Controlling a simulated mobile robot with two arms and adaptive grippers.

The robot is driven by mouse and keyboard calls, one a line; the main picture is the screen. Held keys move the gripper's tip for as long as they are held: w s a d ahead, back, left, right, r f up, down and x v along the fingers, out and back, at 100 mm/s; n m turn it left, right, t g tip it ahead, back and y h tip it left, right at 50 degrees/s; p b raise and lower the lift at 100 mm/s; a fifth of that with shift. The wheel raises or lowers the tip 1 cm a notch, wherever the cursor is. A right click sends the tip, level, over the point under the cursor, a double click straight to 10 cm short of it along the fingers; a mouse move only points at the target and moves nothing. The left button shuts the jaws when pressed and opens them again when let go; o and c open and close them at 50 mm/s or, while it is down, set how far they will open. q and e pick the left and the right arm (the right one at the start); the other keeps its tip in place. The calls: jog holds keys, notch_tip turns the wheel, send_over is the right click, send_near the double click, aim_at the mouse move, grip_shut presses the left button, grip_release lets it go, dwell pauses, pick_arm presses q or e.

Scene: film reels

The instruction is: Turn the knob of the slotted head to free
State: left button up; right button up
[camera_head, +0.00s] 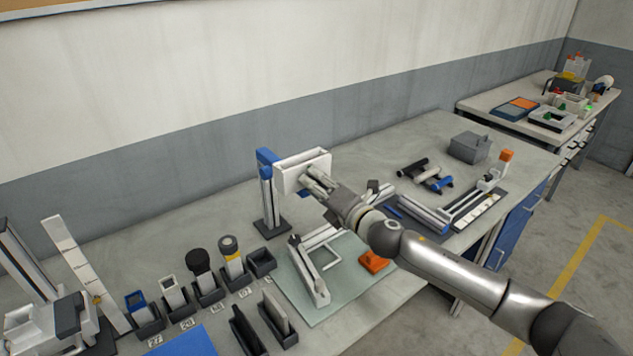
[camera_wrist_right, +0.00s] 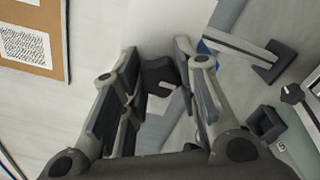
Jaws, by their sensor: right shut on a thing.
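The slotted head (camera_head: 290,178) is a white box-like piece on an upright post with a blue top (camera_head: 266,157) and a dark square base (camera_head: 272,229). My right gripper (camera_head: 310,183) reaches its front side from the right and covers part of it. In the right wrist view a dark knob (camera_wrist_right: 158,75) sits between the fingertips of my right gripper (camera_wrist_right: 160,62), which is shut on it. The knob is hidden behind the fingers in the head view. Any free or locked mark on it cannot be made out. My left gripper is not in view.
Dark holders with upright pieces (camera_head: 232,255) stand to the left. A grey box (camera_head: 469,147) stands at the back right.

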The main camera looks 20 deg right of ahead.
jog(key=shift+f+n, duration=0.1)
jog(key=shift+n, duration=0.4)
jog(key=o, duration=1)
jog(key=shift+o, duration=0.2)
jog(key=v, duration=1.2)
